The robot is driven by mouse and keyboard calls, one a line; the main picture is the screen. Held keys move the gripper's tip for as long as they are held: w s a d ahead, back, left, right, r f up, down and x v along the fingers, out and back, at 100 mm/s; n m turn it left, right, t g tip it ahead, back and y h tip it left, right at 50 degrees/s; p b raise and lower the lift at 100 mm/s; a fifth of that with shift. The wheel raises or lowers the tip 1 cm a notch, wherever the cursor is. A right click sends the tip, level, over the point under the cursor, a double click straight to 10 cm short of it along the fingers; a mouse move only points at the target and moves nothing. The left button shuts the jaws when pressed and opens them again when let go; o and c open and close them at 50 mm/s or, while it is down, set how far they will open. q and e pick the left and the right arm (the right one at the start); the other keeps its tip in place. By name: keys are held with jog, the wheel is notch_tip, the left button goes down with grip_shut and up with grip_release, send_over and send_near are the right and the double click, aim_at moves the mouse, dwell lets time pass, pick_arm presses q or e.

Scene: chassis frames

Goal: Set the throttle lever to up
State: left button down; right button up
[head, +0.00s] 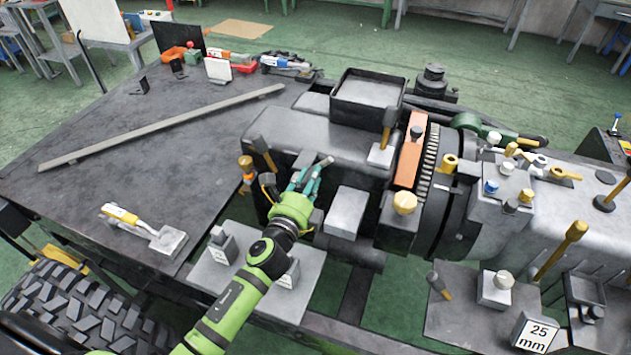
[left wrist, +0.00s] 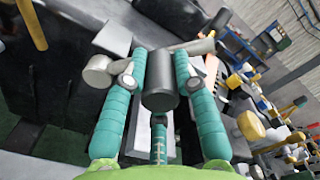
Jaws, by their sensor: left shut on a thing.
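My left gripper (head: 306,178), with teal fingers on a green arm, is at the front left of the engine block. In the left wrist view its fingers (left wrist: 160,85) are closed around a grey lever, which I take to be the throttle lever (left wrist: 161,88). A dark cylindrical end sits between the fingers, and a lighter grey rod runs across behind it. My right gripper is not in view.
A dark-handled lever (head: 263,152) stands just left of the gripper, and another (head: 388,125) stands to the right. A grey box (head: 347,212) is close on the right.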

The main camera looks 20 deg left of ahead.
pick_arm(q)
jog(key=shift+w+a+r+n+p, duration=0.1)
jog(key=shift+a+r+n+p, duration=0.15)
jog(key=shift+a+n, duration=0.35)
jog(key=shift+s+a+r+n+p, duration=0.15)
jog(key=shift+a+r+n, duration=0.15)
jog(key=shift+n, duration=0.55)
jog(key=shift+w+a+r+n+p, duration=0.2)
jog(key=shift+a+n, duration=0.25)
jog(key=shift+n, duration=0.3)
jog(key=c, duration=1)
grip_release()
jog(key=s, duration=1.2)
jog(key=shift+s+a, duration=0.1)
jog(key=shift+a, duration=0.15)
